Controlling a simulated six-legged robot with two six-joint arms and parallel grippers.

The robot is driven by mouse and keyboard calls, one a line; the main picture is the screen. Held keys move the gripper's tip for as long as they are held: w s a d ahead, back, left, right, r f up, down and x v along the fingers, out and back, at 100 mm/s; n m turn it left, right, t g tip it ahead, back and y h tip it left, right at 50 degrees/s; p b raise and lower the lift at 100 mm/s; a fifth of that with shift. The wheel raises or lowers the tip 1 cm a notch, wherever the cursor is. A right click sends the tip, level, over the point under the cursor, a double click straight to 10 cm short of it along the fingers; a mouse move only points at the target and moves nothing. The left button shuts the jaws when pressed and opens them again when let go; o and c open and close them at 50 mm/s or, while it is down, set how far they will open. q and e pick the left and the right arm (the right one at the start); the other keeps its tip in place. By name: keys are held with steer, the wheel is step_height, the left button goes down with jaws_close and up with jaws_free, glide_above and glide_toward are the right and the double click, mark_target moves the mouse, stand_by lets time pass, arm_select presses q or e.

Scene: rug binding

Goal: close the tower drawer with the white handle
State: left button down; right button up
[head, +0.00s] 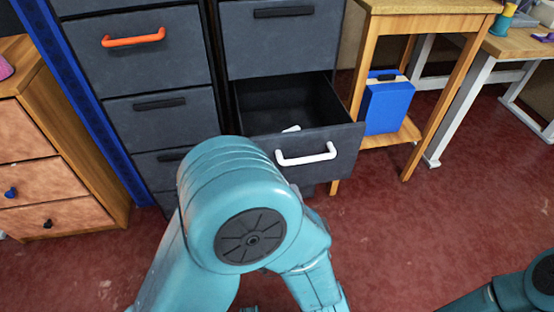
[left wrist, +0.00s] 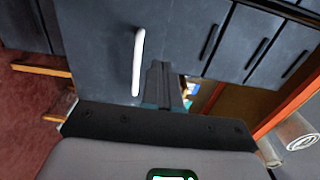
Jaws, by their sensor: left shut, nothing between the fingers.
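The tower drawer (head: 345,150) with the white handle (head: 306,155) stands pulled out of the dark grey tower, its inside showing. A small white item (head: 291,129) lies in it. In the left wrist view the picture is turned, and the white handle (left wrist: 138,60) stands upright on the drawer front (left wrist: 95,45). My left gripper (left wrist: 163,72) is shut and empty there, just right of the handle. I cannot tell whether it touches the front. In the head view my left arm hides part of the tower, and its gripper is out of sight. My right gripper is not in view.
A neighbouring tower (head: 160,70) has an orange handle (head: 133,37) and shut drawers. A wooden chest (head: 40,165) stands at left. A wooden table (head: 440,8) with a blue case (head: 388,105) on its shelf stands right. The red floor (head: 430,240) at right is mostly clear.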

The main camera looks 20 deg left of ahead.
mark_target(277, 141)
arm_select(q)
steer(key=b+x, duration=0.3)
steer(key=x, duration=0.9)
steer(key=shift+w+a, duration=0.4)
steer(key=shift+w, duration=0.2)
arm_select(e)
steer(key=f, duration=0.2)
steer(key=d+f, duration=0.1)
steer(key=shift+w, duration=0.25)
